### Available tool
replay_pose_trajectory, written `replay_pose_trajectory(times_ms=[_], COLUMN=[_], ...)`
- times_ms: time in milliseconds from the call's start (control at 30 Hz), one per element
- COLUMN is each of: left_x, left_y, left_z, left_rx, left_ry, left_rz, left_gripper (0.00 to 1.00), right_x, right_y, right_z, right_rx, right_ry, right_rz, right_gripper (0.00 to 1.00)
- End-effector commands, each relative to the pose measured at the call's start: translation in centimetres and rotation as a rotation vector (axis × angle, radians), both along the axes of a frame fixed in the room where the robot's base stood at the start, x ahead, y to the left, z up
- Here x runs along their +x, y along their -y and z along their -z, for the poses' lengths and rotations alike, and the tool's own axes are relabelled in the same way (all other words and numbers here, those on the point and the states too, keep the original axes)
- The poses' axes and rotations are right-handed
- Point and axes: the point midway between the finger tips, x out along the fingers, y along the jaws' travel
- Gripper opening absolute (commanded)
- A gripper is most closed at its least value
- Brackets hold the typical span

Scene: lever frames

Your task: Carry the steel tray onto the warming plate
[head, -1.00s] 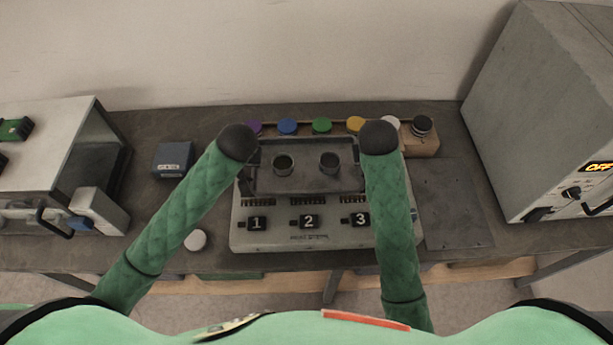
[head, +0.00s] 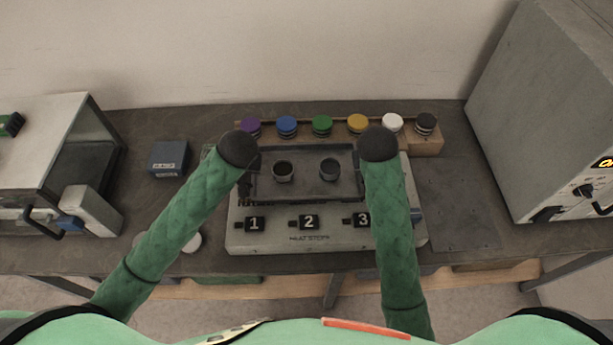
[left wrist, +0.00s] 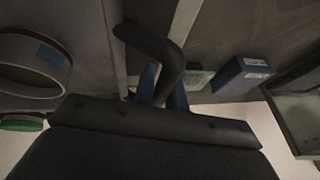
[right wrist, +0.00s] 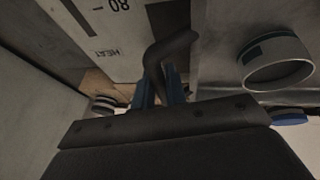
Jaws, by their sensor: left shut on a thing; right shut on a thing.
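The dark steel tray (head: 305,188) is level in the head view, with two metal cups (head: 282,171) (head: 329,170) standing in it. It is over the back of a grey station (head: 285,240) numbered 1, 2 and 3; whether they touch is hidden. My left gripper (left wrist: 162,88) is shut on the tray's left handle (left wrist: 165,52), and my right gripper (right wrist: 160,90) on its right handle (right wrist: 168,48). My wrists hide both grippers in the head view. The right wrist view shows "HEAT" and "80" on a pale surface (right wrist: 105,35). I cannot tell for certain which surface is the warming plate.
A rack (head: 425,146) with several coloured caps stands behind the tray. A flat dark panel (head: 458,205) lies at right, beside a large grey cabinet (head: 545,110). A blue box (head: 169,158) and an open-fronted machine (head: 40,140) are at left.

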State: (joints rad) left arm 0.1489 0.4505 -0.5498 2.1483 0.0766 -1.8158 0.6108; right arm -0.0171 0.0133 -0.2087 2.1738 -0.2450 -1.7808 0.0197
Motion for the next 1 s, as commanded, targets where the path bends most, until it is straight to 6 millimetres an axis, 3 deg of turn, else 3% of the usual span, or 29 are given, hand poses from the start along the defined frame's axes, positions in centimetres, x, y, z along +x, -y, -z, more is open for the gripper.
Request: replay_pose_trajectory(times_ms=[33,67,167,567,1000], left_x=[0.0,0.0,0.0,-0.2,-2.9], left_y=[0.1,0.1,0.1,0.2,1.5], left_z=[0.4,0.2,0.2,-0.5,-7.3], left_rx=[-0.001,-0.001,-0.001,-0.001,0.002], left_ry=[0.001,0.000,0.000,0.001,0.006], left_rz=[0.002,0.002,0.002,0.001,0.003], left_gripper=[0.00,0.17,0.35,0.35,0.35], right_x=[0.0,0.0,0.0,0.0,0.0], right_y=[-0.1,-0.1,-0.1,0.0,0.0], right_z=[0.4,0.2,0.2,0.2,0.2], right_rx=[0.001,0.001,0.001,0.000,0.000], right_ry=[0.001,0.001,0.000,0.000,0.000], right_rz=[-0.002,-0.002,-0.002,0.000,0.000], right_gripper=[0.00,0.17,0.35,0.35,0.35])
